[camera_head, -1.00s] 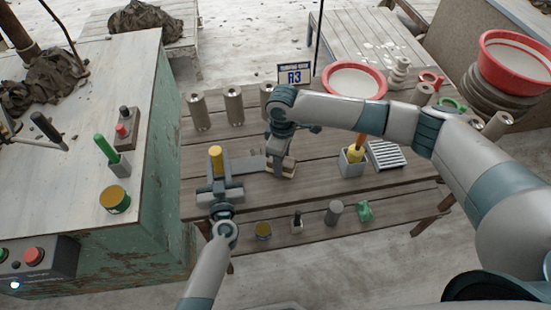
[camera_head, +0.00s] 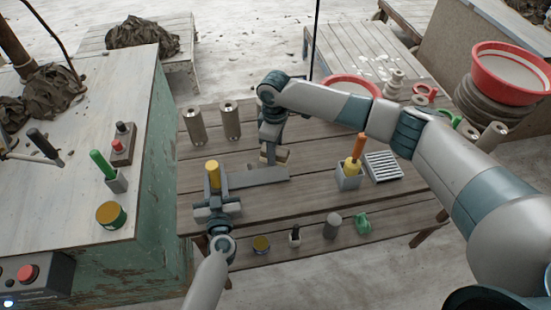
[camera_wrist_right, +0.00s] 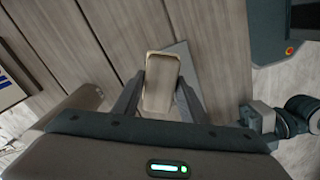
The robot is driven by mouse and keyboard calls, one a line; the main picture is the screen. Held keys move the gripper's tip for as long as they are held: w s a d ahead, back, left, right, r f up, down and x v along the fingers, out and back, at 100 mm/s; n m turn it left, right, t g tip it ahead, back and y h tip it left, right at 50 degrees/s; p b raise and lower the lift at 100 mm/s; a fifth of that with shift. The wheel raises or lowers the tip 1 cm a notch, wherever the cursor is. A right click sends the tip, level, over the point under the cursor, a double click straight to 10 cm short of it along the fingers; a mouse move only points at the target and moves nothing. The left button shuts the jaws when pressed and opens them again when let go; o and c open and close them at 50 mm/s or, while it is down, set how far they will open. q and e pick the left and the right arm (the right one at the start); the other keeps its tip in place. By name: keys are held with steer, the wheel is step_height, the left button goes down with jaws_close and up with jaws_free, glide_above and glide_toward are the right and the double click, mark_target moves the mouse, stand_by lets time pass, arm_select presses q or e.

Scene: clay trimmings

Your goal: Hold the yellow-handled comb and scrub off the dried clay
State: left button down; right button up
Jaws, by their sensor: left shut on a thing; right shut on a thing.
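The yellow-handled comb has an upright yellow handle (camera_head: 213,170) and a long grey flat part (camera_head: 262,176) reaching right over the table. My left gripper (camera_head: 217,203) is shut on the comb beside the handle. My right gripper (camera_head: 270,135) is shut on a beige scrubbing block (camera_head: 280,155), which sits at the far side of the grey part near its right end. The right wrist view shows the block (camera_wrist_right: 160,85) between the fingers, with the grey part partly hidden behind it. I cannot tell whether they touch. No dried clay is clearly visible.
A grey cup with a yellow-and-orange tool (camera_head: 350,176) and a white slatted rack (camera_head: 384,166) stand to the right. Metal canisters (camera_head: 194,126) stand behind the comb; small items, including a green one (camera_head: 361,223), line the front. A green-sided bench (camera_head: 140,190) borders the left.

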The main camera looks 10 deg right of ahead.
steer(key=shift+s+r, duration=0.1)
steer(key=shift+r, duration=2.5)
arm_select(q)
steer(key=c, duration=1.3)
jaws_free()
steer(key=shift+c, duration=0.2)
steer(key=shift+s, duration=0.1)
steer(key=s, duration=1.2)
steer(key=shift+d, duration=0.15)
steer(key=shift+d+r, duration=0.1)
